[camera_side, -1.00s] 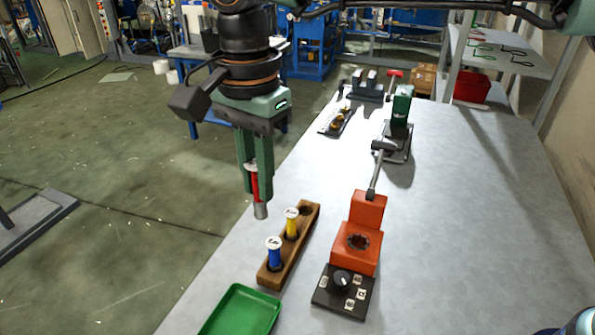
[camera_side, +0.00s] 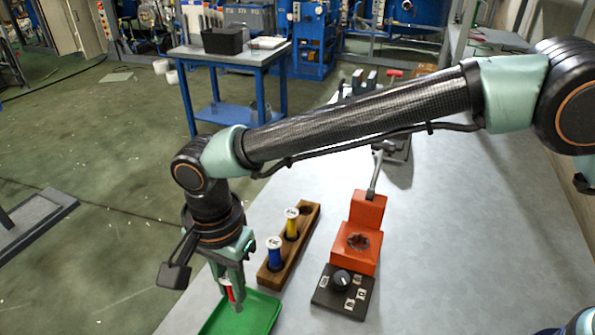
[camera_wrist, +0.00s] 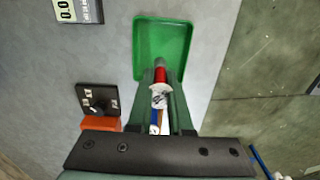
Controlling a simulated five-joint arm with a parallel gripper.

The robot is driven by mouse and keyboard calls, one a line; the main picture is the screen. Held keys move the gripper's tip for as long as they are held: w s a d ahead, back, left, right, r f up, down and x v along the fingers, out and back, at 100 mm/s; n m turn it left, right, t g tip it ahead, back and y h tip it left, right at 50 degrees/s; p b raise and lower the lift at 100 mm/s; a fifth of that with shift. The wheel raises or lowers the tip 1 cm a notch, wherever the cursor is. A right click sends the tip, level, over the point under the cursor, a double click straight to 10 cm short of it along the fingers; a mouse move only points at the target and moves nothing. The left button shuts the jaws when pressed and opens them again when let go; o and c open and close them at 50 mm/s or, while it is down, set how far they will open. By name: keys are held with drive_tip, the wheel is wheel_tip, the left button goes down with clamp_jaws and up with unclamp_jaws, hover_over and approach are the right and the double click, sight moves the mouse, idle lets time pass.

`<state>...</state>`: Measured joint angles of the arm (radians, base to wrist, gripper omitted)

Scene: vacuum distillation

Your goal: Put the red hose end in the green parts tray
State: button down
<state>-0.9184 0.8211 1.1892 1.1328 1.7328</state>
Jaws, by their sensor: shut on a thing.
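My gripper (camera_side: 228,285) is shut on the red hose end (camera_side: 228,293), which has a white top and a grey lower tip. In the side view it is over the green parts tray (camera_side: 262,312), near the tray's far left part. The wrist view shows the red hose end (camera_wrist: 160,76) between my fingers (camera_wrist: 161,85), with the green tray (camera_wrist: 150,28) beyond it. The hose end's lower tip is hard to make out, so I cannot tell whether it touches the tray floor. The visible part of the tray is empty.
A wooden rack (camera_side: 302,238) holds a blue hose end (camera_side: 275,254) and a yellow one (camera_side: 291,226); its far hole is empty. An orange block device (camera_side: 367,212) with a black knob panel (camera_side: 341,290) stands to the right.

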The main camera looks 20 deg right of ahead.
sight(236, 305)
drive_tip(key=shift+f, duration=2.8)
drive_tip(key=shift+f, duration=0.15)
drive_tip(key=c, duration=0.8)
unclamp_jaws()
drive_tip(key=shift+c, duration=0.2)
